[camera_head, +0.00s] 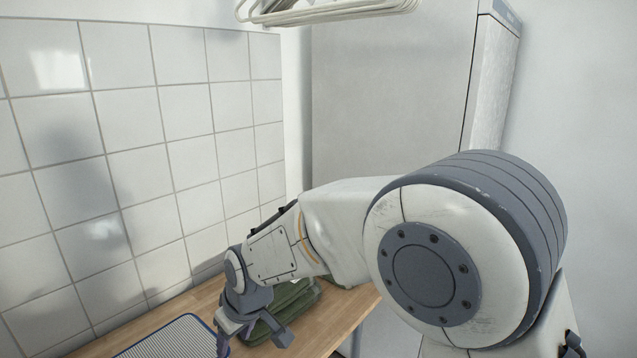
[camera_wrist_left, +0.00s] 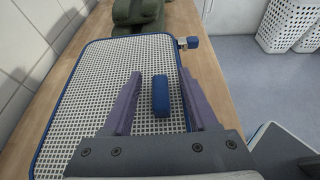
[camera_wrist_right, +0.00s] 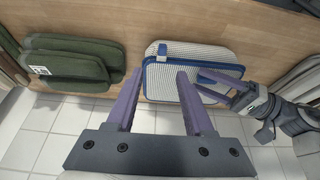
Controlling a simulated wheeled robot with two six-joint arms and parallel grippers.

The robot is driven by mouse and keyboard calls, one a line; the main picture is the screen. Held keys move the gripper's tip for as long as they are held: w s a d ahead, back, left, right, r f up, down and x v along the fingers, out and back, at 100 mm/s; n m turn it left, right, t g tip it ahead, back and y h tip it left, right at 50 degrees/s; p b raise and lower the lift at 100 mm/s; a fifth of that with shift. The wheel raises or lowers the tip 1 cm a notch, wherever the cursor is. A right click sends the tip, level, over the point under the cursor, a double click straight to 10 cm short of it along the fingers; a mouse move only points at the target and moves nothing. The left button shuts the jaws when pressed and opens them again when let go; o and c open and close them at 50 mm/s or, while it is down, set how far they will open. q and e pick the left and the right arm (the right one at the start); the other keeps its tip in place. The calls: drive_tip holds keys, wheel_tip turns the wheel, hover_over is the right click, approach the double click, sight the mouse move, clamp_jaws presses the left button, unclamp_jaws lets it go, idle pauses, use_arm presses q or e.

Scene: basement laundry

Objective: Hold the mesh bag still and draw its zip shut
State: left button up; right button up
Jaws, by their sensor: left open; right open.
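The white mesh bag (camera_wrist_left: 100,75) with blue edging lies flat on the wooden bench; its corner shows in the head view (camera_head: 165,340) and it also shows in the right wrist view (camera_wrist_right: 205,55). A blue tab (camera_wrist_left: 190,42) sits at one corner, and a blue oblong piece (camera_wrist_left: 160,95) shows between my left fingers. My left gripper (camera_wrist_left: 160,76) is open over the bag; whether it touches is unclear.
Folded green cloth items (camera_wrist_right: 75,62) lie on the wooden bench (camera_head: 205,300) beside the bag. A tiled wall (camera_head: 130,130) backs the bench. White baskets (camera_wrist_left: 290,22) stand on the floor. White hangers (camera_head: 330,12) hang above, near a tall grey cabinet (camera_head: 390,90).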

use_arm(q)
drive_tip(key=v, duration=1)
drive_tip(key=shift+r, duration=0.1)
drive_tip(key=s+d+r+m+g+p, duration=0.1)
drive_tip(key=d+r+m+g, duration=0.2)
drive_tip(key=d+m+g, duration=0.6)
drive_tip(key=d+r+m+g+p, duration=0.1)
drive_tip(key=d+r+m+g, duration=0.2)
drive_tip(key=d+m, duration=0.65)
drive_tip(key=s+d+r+m+y+p, duration=0.1)
drive_tip(key=s+d+r+m+y, duration=0.1)
drive_tip(key=s+d+m, duration=0.1)
drive_tip(key=s+d+r+m+y+p, duration=0.1)
drive_tip(key=s+d+r+m+y, duration=0.1)
drive_tip(key=d+m, duration=0.4)
drive_tip(key=s+d+r+m+t+y+p, duration=0.1)
drive_tip(key=s+d+r+m+y, duration=0.2)
drive_tip(key=s+d+m, duration=0.2)
drive_tip(key=shift+d+m, duration=0.25)
drive_tip(key=shift+m, duration=1.3)
use_arm(e)
drive_tip(key=s+d+r+m+g+h, duration=0.1)
drive_tip(key=s+d+r, duration=0.2)
drive_tip(key=s+d, duration=0.7)
drive_tip(key=s+d+r+m+g+h, duration=0.1)
drive_tip(key=s+d+r+m, duration=0.1)
drive_tip(key=s+d, duration=0.8)
drive_tip(key=shift+s+d+r+g, duration=0.25)
drive_tip(key=shift+s+r+g, duration=0.15)
drive_tip(key=shift+r, duration=0.35)
